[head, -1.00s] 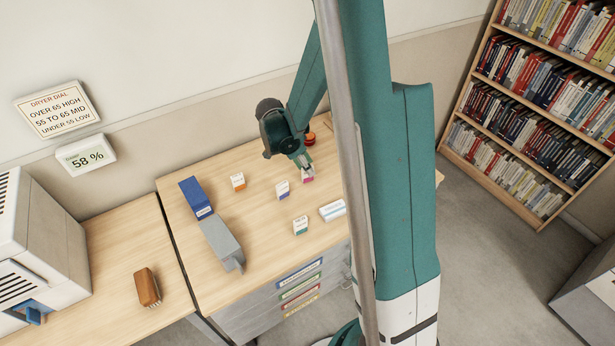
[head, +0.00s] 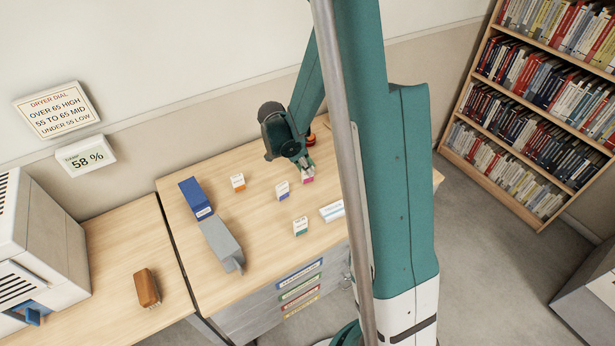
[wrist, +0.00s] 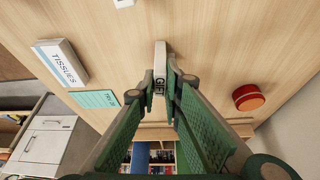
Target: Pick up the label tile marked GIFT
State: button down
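The GIFT tile (wrist: 160,62) is a small upright white block, with its black lettering facing my gripper in the wrist view. In the head view the tile with a pink lower band (head: 308,178) stands on the wooden desk below my gripper. My gripper (wrist: 163,80) is open in the wrist view, with one green finger on each side of the tile. The fingertips are close to the tile's sides; contact is not clear. In the head view my gripper (head: 303,168) is low over the desk, and its fingers partly hide the tile.
Nearby stand a purple-banded tile (head: 282,190), an orange-banded tile (head: 238,181) and a green-banded tile (head: 300,226). A tissues box (wrist: 61,63) and teal card (wrist: 95,99) lie left in the wrist view; a round red object (wrist: 248,97) is right.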

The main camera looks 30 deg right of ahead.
jog(key=shift+r, duration=0.15)
jog(key=shift+r+p, duration=0.6)
jog(key=shift+r, duration=4.25)
